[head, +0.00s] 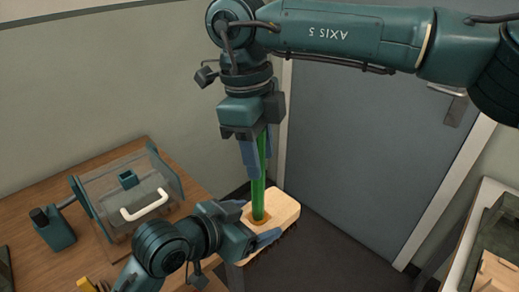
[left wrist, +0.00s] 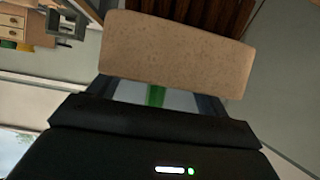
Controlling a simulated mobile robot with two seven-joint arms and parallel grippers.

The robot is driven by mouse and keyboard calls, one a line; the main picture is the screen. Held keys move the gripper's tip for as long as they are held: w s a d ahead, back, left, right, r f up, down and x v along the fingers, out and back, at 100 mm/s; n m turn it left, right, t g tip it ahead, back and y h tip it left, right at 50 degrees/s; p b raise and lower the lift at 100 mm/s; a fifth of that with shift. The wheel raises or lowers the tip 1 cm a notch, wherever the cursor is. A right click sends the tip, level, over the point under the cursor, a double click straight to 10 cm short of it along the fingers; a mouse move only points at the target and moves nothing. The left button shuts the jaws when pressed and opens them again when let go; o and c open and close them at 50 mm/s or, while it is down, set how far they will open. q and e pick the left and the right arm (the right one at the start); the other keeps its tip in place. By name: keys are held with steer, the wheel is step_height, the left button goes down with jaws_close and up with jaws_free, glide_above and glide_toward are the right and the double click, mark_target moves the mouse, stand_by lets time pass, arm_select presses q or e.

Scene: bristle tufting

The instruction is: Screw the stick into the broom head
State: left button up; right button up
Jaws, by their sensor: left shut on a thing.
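The broom head (head: 283,212) is a pale wooden block, held over the floor past the table's right end. My left gripper (head: 256,236) is shut on it from the left. In the left wrist view the block (left wrist: 178,50) fills the space beyond the fingers. The green stick (head: 258,190) stands nearly upright, its lower end at the block's top hole. Whether its thread is engaged cannot be seen. My right gripper (head: 256,155) points down from above, its blue fingers around the stick's upper part. A bit of green (left wrist: 156,96) shows between the left fingers.
A wooden table (head: 60,198) at the left carries a clear-lidded box with a white handle (head: 145,205) and a dark green device (head: 52,228). A grey door (head: 370,140) stands behind. A cabinet with a wooden tray (head: 497,270) is at the right edge.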

steer(key=r, duration=0.4)
steer(key=a+r, duration=0.1)
steer(key=r, duration=0.7)
steer(key=shift+w+a, duration=0.25)
steer(key=shift+a, duration=0.1)
steer(key=shift+f, duration=0.1)
